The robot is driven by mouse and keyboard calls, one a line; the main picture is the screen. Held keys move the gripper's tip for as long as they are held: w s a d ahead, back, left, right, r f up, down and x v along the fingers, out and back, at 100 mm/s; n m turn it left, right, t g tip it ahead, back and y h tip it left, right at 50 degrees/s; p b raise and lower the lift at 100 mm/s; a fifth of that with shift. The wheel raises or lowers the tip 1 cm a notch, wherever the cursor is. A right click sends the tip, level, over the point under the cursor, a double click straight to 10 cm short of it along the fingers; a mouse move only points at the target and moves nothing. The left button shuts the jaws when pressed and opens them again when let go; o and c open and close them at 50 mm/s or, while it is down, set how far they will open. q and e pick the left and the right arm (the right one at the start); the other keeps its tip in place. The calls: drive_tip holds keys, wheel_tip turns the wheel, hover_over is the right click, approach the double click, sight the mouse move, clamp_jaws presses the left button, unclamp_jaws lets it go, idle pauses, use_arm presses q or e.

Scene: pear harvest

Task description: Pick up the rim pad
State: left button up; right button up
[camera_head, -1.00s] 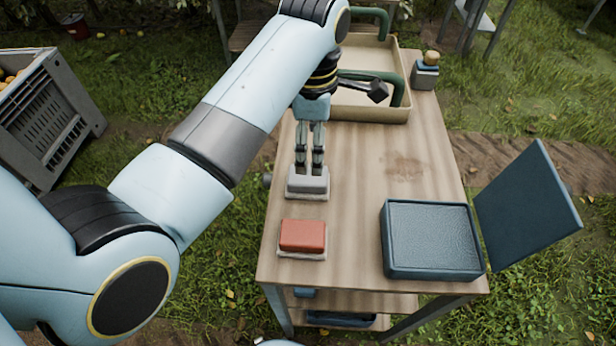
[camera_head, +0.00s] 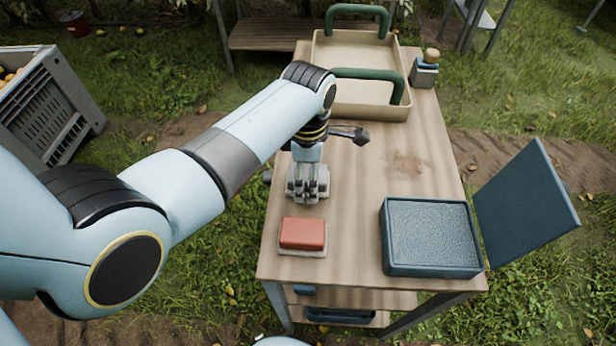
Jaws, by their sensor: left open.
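A red-topped pad (camera_head: 303,233) with a pale base lies near the front left corner of the wooden table (camera_head: 350,215). My right gripper is not in view.
A blue box (camera_head: 432,265) with a textured top and an open lid (camera_head: 525,205) stands at the right front. A beige tray (camera_head: 360,112) with green handles is at the back, beside a small blue-grey holder (camera_head: 424,74). The table's middle is clear.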

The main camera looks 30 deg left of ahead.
use_arm(q)
drive_tip(key=c, duration=1.3)
drive_tip(key=shift+r, duration=0.1)
